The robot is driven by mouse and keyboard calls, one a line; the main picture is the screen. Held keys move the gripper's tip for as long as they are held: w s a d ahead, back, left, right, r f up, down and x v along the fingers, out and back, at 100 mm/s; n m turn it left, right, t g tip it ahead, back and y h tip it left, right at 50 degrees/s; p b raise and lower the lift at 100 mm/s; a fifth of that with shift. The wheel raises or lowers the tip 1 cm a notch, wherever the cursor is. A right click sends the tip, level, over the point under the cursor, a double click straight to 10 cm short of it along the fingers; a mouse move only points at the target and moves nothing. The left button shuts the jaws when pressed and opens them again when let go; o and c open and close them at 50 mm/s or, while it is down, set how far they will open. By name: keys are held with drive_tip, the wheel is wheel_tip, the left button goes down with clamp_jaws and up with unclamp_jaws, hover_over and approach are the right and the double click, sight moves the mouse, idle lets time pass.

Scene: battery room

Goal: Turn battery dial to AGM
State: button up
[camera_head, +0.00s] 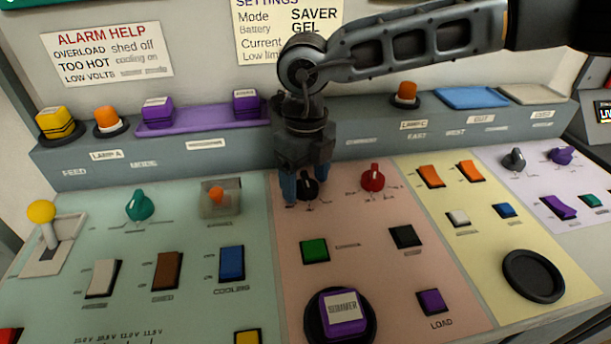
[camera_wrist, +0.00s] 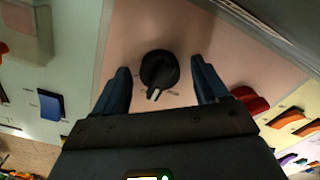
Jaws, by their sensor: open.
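A black dial (camera_head: 307,187) with a light pointer line sits on the pink panel section, near its upper left. It also shows in the wrist view (camera_wrist: 159,70), where its pointer aims toward the bottom of the picture. Labels around it are too small to read. My gripper (camera_head: 307,190) is pointed down over the dial, with its blue fingers open. In the wrist view the two fingers (camera_wrist: 163,85) stand on either side of the dial, with gaps between them and it. I cannot tell whether they touch the panel.
A red dial (camera_head: 373,178) stands just right of the black dial. A green button (camera_head: 315,250) and a black button (camera_head: 406,236) lie in front. A teal knob (camera_head: 139,205) and a boxed orange switch (camera_head: 219,196) are to the left. A raised grey ledge (camera_head: 375,142) runs behind.

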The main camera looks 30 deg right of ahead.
drive_tip(key=shift+f, duration=0.1)
drive_tip(key=c, duration=1.1)
drive_tip(key=shift+o, duration=0.2)
drive_tip(key=shift+n+b, duration=0.3)
drive_tip(key=n+b, duration=0.2)
drive_tip(key=n, duration=0.1)
drive_tip(key=shift+f+b, duration=0.15)
drive_tip(key=shift+b, duration=0.2)
drive_tip(key=n+b, duration=0.2)
drive_tip(key=n, duration=0.3)
drive_tip(key=shift+r+n+b, duration=0.2)
drive_tip(key=shift+n+b, duration=0.1)
drive_tip(key=o, duration=1.1)
drive_tip(key=shift+c, duration=0.2)
